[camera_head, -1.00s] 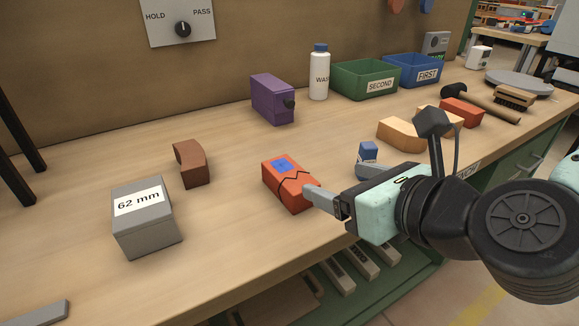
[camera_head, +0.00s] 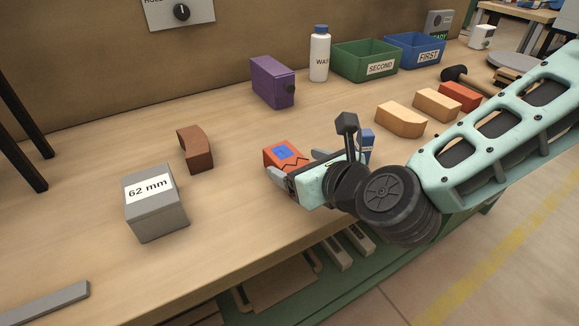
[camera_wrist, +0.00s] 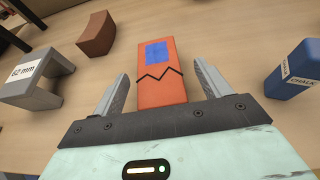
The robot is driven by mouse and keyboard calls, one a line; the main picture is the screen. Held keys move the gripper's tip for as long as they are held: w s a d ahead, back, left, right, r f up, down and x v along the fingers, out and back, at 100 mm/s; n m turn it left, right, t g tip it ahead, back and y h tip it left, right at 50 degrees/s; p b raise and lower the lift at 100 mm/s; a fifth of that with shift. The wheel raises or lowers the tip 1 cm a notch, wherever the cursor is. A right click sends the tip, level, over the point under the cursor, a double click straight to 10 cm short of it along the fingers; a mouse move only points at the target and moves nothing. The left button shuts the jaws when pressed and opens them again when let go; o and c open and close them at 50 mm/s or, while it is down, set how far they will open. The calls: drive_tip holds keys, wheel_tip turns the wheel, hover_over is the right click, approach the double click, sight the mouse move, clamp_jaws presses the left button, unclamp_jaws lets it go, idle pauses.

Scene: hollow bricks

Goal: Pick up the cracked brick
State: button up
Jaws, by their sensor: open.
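The cracked brick (camera_head: 283,153) is orange-red with a blue patch on top and a black zigzag crack line. It lies on the workbench (camera_head: 90,256) near the front edge. In the wrist view the cracked brick (camera_wrist: 160,75) stretches away from me between the two fingers. My gripper (camera_wrist: 158,95) is open, with one finger on each side of the brick and a visible gap on both sides. In the head view my gripper (camera_head: 297,168) covers the brick's near part.
A grey 62 mm block (camera_head: 158,215) and a brown curved brick (camera_head: 196,150) stand to the left. A blue chalk box (camera_wrist: 297,70) is close on the right. A purple block (camera_head: 270,82), tan bricks (camera_head: 400,120) and green and blue bins (camera_head: 364,62) stand farther back.

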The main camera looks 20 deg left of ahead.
sight(291, 160)
drive_tip(key=x, duration=0.3)
drive_tip(key=shift+a+f, duration=0.2)
drive_tip(key=shift+a, duration=0.1)
drive_tip(key=shift+w, duration=0.1)
drive_tip(key=c, duration=1.4)
drive_tip(key=shift+r, duration=0.1)
drive_tip(key=shift+r, duration=0.1)
